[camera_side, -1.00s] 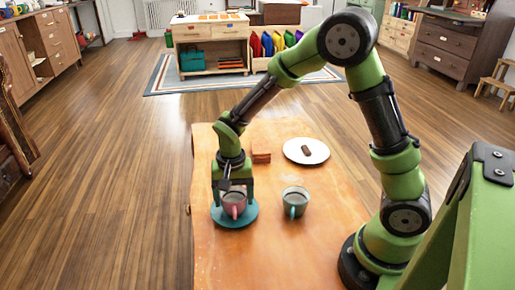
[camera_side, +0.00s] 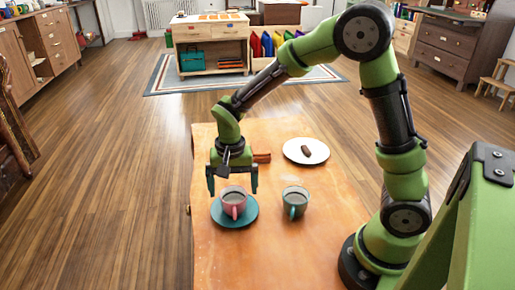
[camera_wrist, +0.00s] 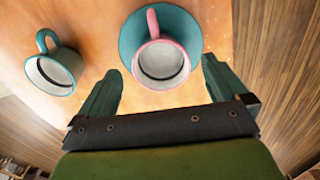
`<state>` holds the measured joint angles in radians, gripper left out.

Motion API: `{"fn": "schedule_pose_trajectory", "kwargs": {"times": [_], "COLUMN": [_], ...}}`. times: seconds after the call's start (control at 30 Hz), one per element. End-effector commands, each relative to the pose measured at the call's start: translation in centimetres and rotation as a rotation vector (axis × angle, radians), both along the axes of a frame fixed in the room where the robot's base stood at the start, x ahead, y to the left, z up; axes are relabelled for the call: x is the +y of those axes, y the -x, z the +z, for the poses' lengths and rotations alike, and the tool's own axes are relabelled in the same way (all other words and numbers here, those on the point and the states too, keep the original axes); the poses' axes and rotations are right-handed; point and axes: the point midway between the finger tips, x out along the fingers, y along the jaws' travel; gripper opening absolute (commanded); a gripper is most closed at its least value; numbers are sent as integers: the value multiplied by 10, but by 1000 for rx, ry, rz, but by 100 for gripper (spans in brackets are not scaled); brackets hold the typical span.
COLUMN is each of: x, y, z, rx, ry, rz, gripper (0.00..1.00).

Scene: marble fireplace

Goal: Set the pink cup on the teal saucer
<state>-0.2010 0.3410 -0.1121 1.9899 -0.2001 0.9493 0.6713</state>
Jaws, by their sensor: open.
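The pink cup (camera_side: 234,201) stands upright on the teal saucer (camera_side: 222,218) near the table's left edge. In the wrist view the pink cup (camera_wrist: 162,64) has its handle toward the top, and the teal saucer (camera_wrist: 130,40) shows around it; the cup looks off-centre toward the saucer's rim there. My gripper (camera_side: 232,193) is open and empty above and behind the cup. In the wrist view its fingers (camera_wrist: 160,78) are spread wide, one on each side below the cup, not touching it.
A teal-green cup (camera_side: 295,200) stands to the right of the saucer; it also shows in the wrist view (camera_wrist: 54,70). A white plate (camera_side: 318,157) with a dark brown piece lies farther back. A reddish-brown block (camera_side: 262,157) sits behind my gripper. The front of the wooden table (camera_side: 285,260) is clear.

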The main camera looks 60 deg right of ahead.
Motion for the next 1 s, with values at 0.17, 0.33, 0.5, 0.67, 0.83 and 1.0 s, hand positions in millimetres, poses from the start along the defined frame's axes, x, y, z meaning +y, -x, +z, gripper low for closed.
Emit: {"fn": "schedule_pose_trajectory", "kwargs": {"times": [0.17, 0.33, 0.5, 0.67, 0.83, 1.0], "x": [0, 0, 0, -2, -5, -6], "y": [-1, -1, 1, 18, 61, 103], "z": [42, 69, 85, 109, 146, 165], "rx": [-6, -4, -8, -87, -282, -483], "ry": [0, -1, -3, -44, -93, -78], "rz": [0, 0, 4, 65, 215, 364], "gripper": [100, 100, 100, 100, 100, 100]}}
